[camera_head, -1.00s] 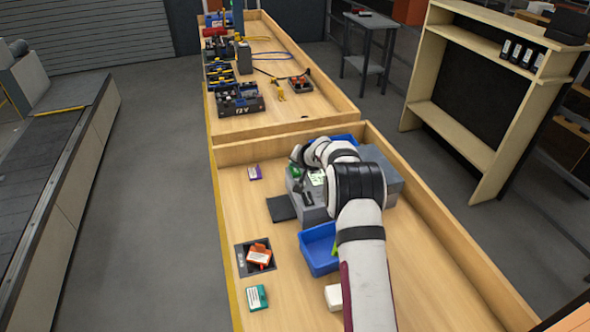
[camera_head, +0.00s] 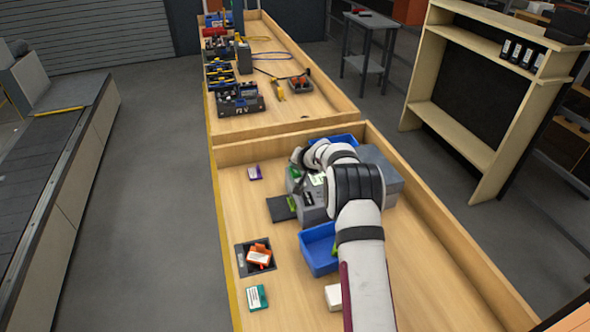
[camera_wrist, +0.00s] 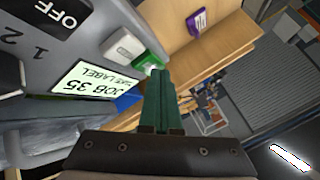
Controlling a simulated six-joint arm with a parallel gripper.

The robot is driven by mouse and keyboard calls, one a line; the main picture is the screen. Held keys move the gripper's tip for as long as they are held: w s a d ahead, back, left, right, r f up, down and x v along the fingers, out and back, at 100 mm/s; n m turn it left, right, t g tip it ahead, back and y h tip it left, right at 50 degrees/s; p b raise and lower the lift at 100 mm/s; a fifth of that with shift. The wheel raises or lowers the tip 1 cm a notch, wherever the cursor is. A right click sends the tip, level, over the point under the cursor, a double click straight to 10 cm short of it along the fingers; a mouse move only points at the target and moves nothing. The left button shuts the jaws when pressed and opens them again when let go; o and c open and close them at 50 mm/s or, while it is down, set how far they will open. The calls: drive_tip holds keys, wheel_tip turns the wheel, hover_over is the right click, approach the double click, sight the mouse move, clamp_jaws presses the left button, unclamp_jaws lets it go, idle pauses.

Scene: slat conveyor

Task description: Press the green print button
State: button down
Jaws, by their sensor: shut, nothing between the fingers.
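The grey printer (camera_head: 312,208) stands on the bench under my arm. The wrist view shows its sloped panel (camera_wrist: 70,48) close up, with a lit display (camera_wrist: 88,82) reading "JOB 35" and a pale button (camera_wrist: 124,45). The green print button (camera_wrist: 149,61) shows at the panel's edge, partly hidden by my fingertips. My gripper (camera_wrist: 160,72) is shut and empty, its tips at the green button. I cannot tell whether they touch it. In the head view my gripper (camera_head: 297,156) is small at the printer's far left side.
A purple-and-white box (camera_head: 255,172) lies beyond the printer. A dark plate (camera_head: 280,208) lies at its left and a blue bin (camera_head: 316,252) in front. An orange item (camera_head: 259,256) and a teal box (camera_head: 257,297) lie nearer on the left. Bench space between is clear.

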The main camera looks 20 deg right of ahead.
sight(295, 173)
drive_tip(key=shift+r, duration=3.3)
